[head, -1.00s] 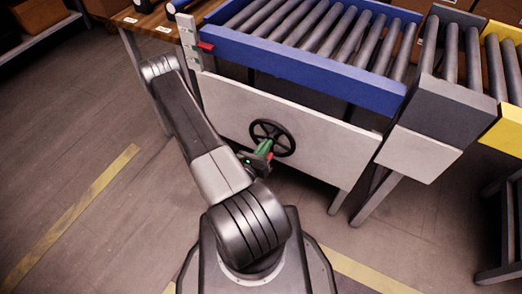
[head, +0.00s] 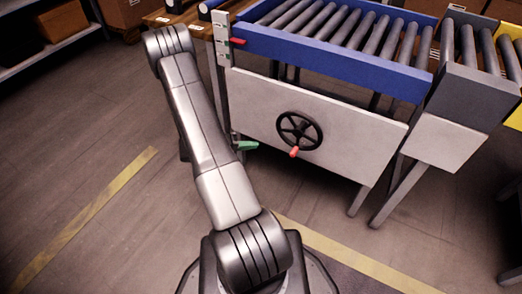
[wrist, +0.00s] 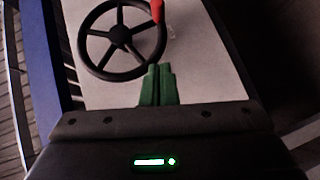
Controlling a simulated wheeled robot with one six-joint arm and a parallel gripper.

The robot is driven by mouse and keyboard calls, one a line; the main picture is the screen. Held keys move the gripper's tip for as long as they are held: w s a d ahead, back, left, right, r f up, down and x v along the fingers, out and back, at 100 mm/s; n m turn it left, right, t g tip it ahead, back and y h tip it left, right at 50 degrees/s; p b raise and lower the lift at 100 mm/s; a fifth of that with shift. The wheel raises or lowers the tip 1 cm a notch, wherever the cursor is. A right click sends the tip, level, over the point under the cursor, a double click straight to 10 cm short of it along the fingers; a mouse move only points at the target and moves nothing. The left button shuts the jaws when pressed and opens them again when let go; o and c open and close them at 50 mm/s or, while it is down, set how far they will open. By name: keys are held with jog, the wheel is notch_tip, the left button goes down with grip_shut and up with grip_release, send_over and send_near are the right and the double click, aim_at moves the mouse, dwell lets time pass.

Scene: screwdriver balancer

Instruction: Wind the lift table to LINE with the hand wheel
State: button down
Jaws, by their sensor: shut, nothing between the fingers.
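The black hand wheel (head: 299,130) sits on the pale front panel of the lift table, its red handle (head: 294,152) at the bottom of the rim. The lift table has a blue roller frame (head: 330,52). A red pointer (head: 237,41) stands at the pale upright scale (head: 222,45) on its left corner; the scale's markings are too small to read. My gripper (head: 248,145) has green fingers and is left of the wheel, apart from the handle. In the wrist view my gripper (wrist: 158,80) is shut and empty, with the wheel (wrist: 119,34) and red handle (wrist: 158,12) beyond the fingertips.
A grey roller section (head: 470,75) adjoins the table on the right, with a yellow one past it. Table legs (head: 395,190) stand below. A wooden bench (head: 190,18) and shelves with boxes are behind. The floor on the left is clear, with a yellow stripe (head: 85,215).

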jog(key=s+b+x, duration=0.2)
jog(key=b+x, duration=0.1)
jog(key=x, duration=0.8)
jog(key=shift+s+d+f+b, duration=0.3)
jog(key=shift+s+d+b, duration=0.1)
jog(key=shift+d, duration=0.15)
jog(key=shift+s+d+f+n+h+p, duration=0.15)
jog(key=shift+s+d+n+h+p, duration=0.1)
jog(key=shift+d+p, duration=0.15)
jog(key=shift+s+d+f+n+h+p, duration=0.15)
jog(key=shift+d+f+n+h+p, duration=0.1)
jog(key=shift+d+p, duration=0.1)
jog(key=shift+r, duration=0.1)
